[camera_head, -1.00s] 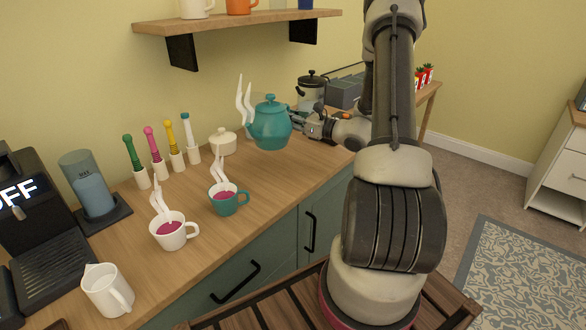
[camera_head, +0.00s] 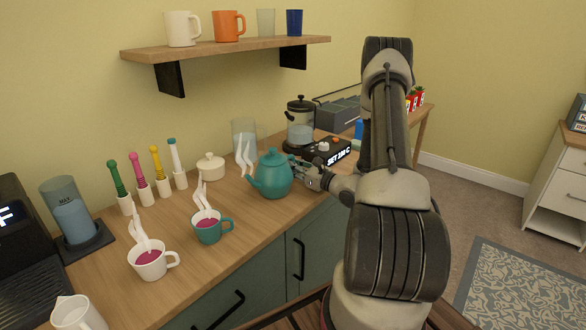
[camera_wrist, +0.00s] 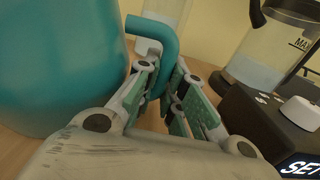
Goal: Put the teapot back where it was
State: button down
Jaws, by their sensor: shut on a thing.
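The teal teapot (camera_head: 271,177) is upright with its lid on, at the counter's right part near the front edge. Its spout points left and white steam stands by it. My gripper (camera_head: 301,168) comes from the right and is shut on the teapot's handle. In the wrist view the gripper (camera_wrist: 164,97) has its fingers on either side of the curved handle (camera_wrist: 160,38), and the teapot body (camera_wrist: 58,65) fills the left. I cannot tell whether the teapot's base touches the counter or hangs just above it.
A teal cup (camera_head: 209,229) and a white cup (camera_head: 150,262), both with dark pink drink, stand left of the teapot. Behind are a white lidded pot (camera_head: 210,168), a clear glass container (camera_head: 243,138) and a glass kettle (camera_head: 301,126) on a black base (camera_head: 325,153).

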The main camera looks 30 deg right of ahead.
jog(key=shift+f, duration=0.1)
jog(key=c, duration=1.9)
grip_release()
jog(key=shift+f, duration=0.15)
jog(key=shift+c, duration=0.2)
jog(key=o, duration=0.4)
